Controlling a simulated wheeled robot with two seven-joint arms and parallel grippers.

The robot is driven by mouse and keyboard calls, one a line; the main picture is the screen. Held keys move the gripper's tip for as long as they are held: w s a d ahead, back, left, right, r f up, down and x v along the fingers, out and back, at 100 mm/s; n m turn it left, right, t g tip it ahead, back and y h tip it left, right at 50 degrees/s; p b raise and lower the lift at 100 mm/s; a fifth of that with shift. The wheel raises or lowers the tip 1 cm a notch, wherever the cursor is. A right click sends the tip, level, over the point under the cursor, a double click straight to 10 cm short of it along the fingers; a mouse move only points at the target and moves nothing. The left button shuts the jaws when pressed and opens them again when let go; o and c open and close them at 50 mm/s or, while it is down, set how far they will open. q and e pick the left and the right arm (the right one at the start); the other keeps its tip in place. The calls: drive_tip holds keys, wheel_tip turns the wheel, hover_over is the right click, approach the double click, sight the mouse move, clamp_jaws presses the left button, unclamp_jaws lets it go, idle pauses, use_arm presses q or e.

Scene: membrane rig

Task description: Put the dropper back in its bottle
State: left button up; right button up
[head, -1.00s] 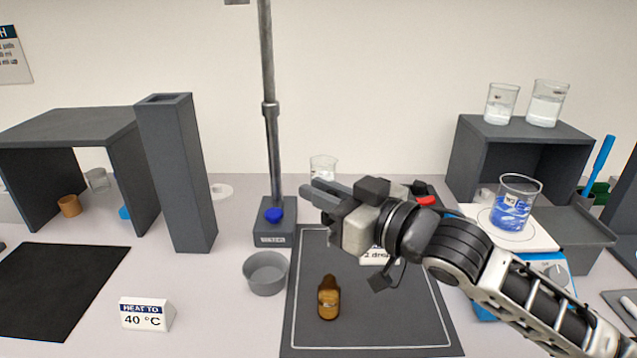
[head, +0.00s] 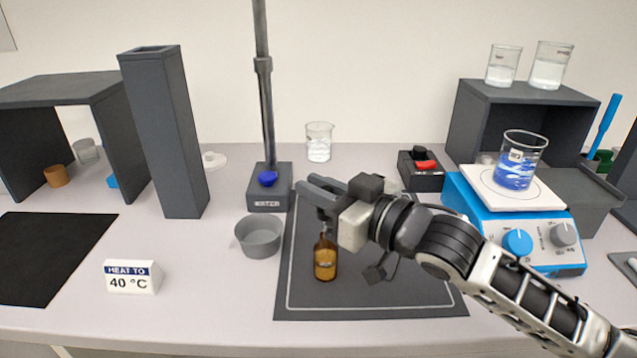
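The small amber bottle (head: 325,262) stands upright on the dark mat (head: 400,299) with a pale outline, in the head view. My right gripper (head: 311,189) is just above the bottle, its fingers pointing left. A small dark piece (head: 323,213) shows between the fingers and the bottle's neck. It may be the dropper, but I cannot make it out clearly, nor whether it touches the bottle's mouth. The gripper's own body covers part of this spot, so its grip is unclear. My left gripper is not in view.
A grey cup (head: 258,238) stands left of the mat, near the stand base (head: 270,197). A blue hotplate (head: 520,232) with a beaker of blue liquid (head: 517,162) is at the right. A tall dark column (head: 165,140) and a "40 °C" sign (head: 131,277) are at the left.

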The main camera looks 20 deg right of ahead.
sight(319, 210)
drive_tip(key=shift+f+b, duration=0.7)
drive_tip(key=shift+f, duration=0.7)
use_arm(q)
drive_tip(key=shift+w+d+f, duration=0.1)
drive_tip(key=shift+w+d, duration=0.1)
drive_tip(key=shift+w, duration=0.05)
use_arm(e)
drive_tip(key=shift+f, duration=0.3)
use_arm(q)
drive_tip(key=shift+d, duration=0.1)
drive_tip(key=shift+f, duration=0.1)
use_arm(e)
drive_tip(key=shift+f, duration=0.2)
drive_tip(key=o, duration=0.6)
drive_tip(key=shift+o, duration=0.2)
